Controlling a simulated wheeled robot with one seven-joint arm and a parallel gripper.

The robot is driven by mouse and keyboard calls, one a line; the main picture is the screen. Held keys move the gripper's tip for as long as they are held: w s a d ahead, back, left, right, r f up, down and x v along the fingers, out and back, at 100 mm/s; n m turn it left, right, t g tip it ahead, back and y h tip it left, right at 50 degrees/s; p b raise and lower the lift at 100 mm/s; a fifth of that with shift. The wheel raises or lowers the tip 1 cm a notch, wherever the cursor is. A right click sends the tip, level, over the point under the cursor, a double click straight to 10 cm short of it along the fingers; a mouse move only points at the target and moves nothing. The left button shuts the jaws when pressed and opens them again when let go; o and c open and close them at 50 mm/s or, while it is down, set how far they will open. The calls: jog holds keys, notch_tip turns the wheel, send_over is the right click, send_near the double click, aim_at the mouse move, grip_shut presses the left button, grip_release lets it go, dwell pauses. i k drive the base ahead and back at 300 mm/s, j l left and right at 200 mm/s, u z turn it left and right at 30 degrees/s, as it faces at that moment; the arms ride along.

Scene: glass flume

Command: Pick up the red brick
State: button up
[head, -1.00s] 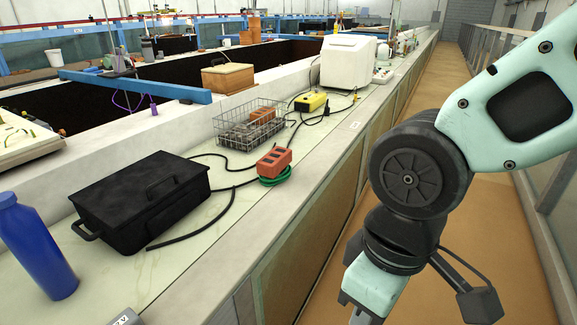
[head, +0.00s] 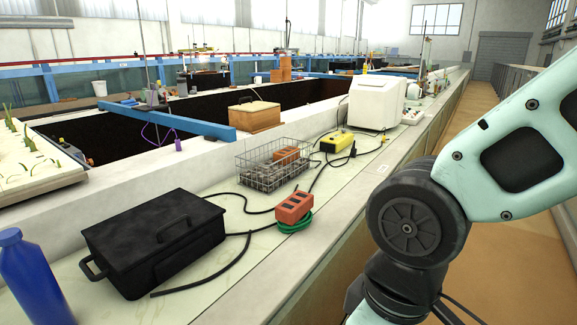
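My arm comes in from the right and bends down at the lower right, to the right of the red brick. My gripper is below the picture's bottom edge and does not show.
A black lidded box (head: 155,240) with handles stands left of the brick, and a blue bottle (head: 33,280) at the lower left. Black cables (head: 235,250) run around the brick. A yellow box (head: 336,142) and a white machine (head: 377,102) stand farther back. The counter's front strip is clear.

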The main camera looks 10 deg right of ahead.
aim_at(290, 211)
jog(key=i+l+u, duration=0.15)
jog(key=u, duration=0.35)
jog(key=i+l+u, duration=0.15)
jog(key=u, duration=0.3)
jog(key=i+l+u, duration=0.15)
jog(key=l, duration=0.35)
jog(key=i+l+u, duration=0.1)
jog(key=l, duration=0.45)
jog(key=i+l+u, duration=0.15)
jog(key=l, duration=0.4)
jog(key=i+l+u, duration=0.15)
jog(key=l, duration=0.35)
jog(key=i+l, duration=0.1)
jog(key=l, duration=0.85)
